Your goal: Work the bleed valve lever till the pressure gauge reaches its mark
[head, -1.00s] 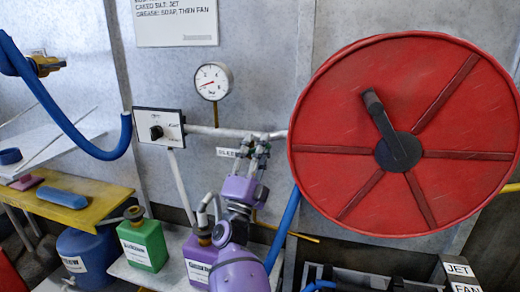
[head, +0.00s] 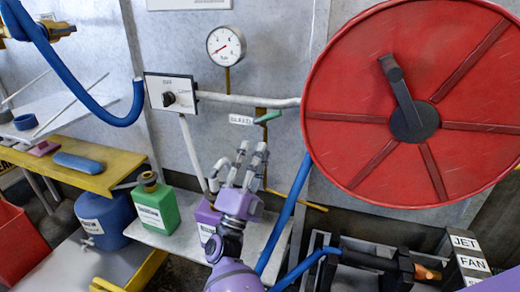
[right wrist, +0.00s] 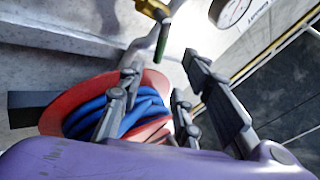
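The bleed valve lever, a short green handle (head: 267,117), sits on a brass fitting below the pale pipe, beside the BLEED label (head: 241,120). In the right wrist view the green lever (right wrist: 161,55) hangs from its brass valve body (right wrist: 153,8). The round white pressure gauge (head: 226,45) is above; its red needle points to the lower left. Its mark is too small to tell. My right gripper (head: 252,154) is open and empty, below the lever and apart from it. In the right wrist view its fingers (right wrist: 163,82) are spread. My left gripper is out of view.
A big red hose reel (head: 350,150) with a dark crank stands close on the right. A knob panel (head: 170,94) is left of the gauge. Green (head: 157,207) and purple (head: 204,214) jugs sit on the low shelf. A blue hose (head: 290,212) runs below the reel.

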